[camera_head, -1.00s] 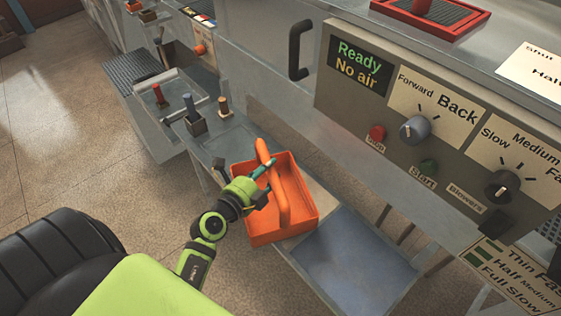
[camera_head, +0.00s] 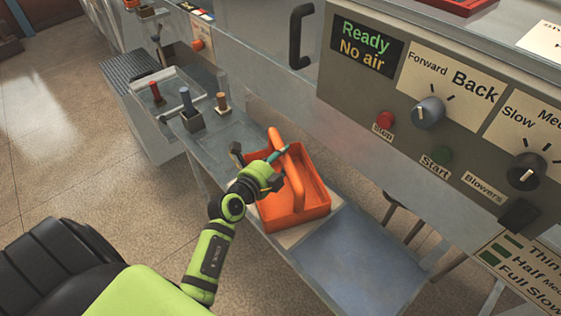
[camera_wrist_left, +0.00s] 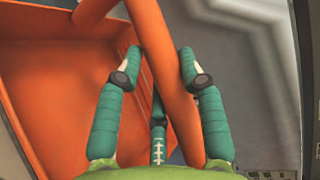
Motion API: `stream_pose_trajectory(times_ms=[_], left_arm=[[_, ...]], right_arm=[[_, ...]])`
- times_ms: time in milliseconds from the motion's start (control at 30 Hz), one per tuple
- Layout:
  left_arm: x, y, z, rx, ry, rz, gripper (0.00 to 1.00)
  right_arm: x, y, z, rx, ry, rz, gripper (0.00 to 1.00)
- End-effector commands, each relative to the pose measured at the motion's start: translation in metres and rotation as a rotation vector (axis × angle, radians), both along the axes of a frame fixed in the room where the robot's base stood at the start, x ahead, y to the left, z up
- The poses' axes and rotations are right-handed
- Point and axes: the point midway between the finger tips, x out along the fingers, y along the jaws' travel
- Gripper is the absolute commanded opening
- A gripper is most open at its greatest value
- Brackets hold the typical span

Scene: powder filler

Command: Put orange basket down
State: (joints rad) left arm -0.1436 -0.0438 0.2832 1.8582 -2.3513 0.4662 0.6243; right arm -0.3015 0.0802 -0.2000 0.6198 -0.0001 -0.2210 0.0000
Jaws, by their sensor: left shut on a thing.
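The orange basket (camera_head: 316,186) is at the metal shelf (camera_head: 352,262) beneath the control panel, over a pale board. I cannot tell whether its base touches the board. My left gripper (camera_head: 275,165) is shut on the basket's handle. In the left wrist view the gripper's teal fingers (camera_wrist_left: 157,75) lie on both sides of the orange handle (camera_wrist_left: 168,88), with the basket's inside (camera_wrist_left: 62,85) to the left; it looks empty. My right gripper is not in view.
The control panel (camera_head: 440,110) with knobs and buttons rises right behind the basket. Small levers (camera_head: 190,108) stand on the shelf to the left. The shelf is clear to the basket's lower right. A pale board (camera_head: 293,234) shows beside the basket.

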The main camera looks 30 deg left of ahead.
Motion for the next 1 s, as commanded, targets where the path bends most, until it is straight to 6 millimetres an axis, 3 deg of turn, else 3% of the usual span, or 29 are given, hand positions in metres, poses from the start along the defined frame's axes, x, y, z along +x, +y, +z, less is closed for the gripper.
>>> stream_pose_trajectory(times_ms=[233,267,300,333,733,1000], left_arm=[[0.000,0.000,-0.001,-0.001,-0.004,0.000,0.00],[0.000,0.000,-0.003,-0.002,0.000,-0.001,0.43],[0.000,0.000,-0.002,-0.001,-0.001,-0.001,0.59],[0.000,0.000,-0.002,-0.001,0.000,-0.001,0.62],[-0.001,0.000,0.002,0.001,0.000,0.000,0.62],[-0.051,0.002,0.008,-0.001,0.002,0.000,0.62]], right_arm=[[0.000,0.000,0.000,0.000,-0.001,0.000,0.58],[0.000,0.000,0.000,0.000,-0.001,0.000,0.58],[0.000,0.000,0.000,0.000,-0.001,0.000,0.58],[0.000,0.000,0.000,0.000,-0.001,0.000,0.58],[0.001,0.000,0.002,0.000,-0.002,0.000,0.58],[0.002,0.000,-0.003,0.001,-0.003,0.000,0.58]])
